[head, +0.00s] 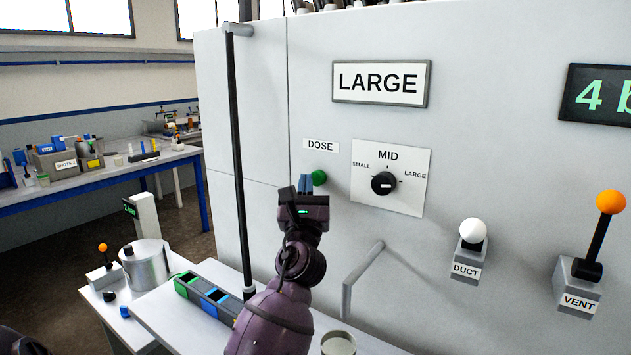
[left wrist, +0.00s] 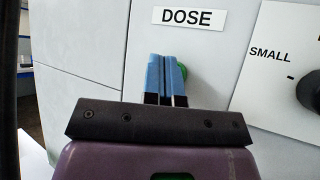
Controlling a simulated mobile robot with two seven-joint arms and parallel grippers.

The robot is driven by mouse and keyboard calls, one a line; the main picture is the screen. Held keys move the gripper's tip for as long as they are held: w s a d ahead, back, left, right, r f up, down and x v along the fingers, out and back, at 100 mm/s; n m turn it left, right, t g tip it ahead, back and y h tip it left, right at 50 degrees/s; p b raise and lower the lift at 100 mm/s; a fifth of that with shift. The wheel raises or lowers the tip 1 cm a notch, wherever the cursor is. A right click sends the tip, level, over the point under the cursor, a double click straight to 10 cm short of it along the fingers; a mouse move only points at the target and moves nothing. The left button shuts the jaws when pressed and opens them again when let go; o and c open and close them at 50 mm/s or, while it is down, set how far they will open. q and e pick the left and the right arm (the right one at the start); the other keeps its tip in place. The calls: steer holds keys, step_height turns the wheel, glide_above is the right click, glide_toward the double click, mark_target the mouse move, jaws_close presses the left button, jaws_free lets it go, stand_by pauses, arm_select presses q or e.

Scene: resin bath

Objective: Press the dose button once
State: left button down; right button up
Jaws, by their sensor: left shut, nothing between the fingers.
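The green dose button (head: 319,177) is on the grey cabinet wall, below the DOSE label (head: 321,146). My left gripper (head: 305,184) is in front of the wall, just left of the button in the head view, and covers part of its left side. In the left wrist view the shut blue fingertips (left wrist: 166,76) are below the DOSE label (left wrist: 187,17), and the green button (left wrist: 183,72) shows partly behind them at the right. I cannot tell whether the fingertips touch the button. My right gripper does not show.
A dial plate with a black knob (head: 384,183) is right of the button. A DUCT lever (head: 473,232) and a VENT lever (head: 609,203) are farther right. A black vertical rod (head: 238,150) stands left of my gripper. A bent grey handle (head: 362,276) sticks out below.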

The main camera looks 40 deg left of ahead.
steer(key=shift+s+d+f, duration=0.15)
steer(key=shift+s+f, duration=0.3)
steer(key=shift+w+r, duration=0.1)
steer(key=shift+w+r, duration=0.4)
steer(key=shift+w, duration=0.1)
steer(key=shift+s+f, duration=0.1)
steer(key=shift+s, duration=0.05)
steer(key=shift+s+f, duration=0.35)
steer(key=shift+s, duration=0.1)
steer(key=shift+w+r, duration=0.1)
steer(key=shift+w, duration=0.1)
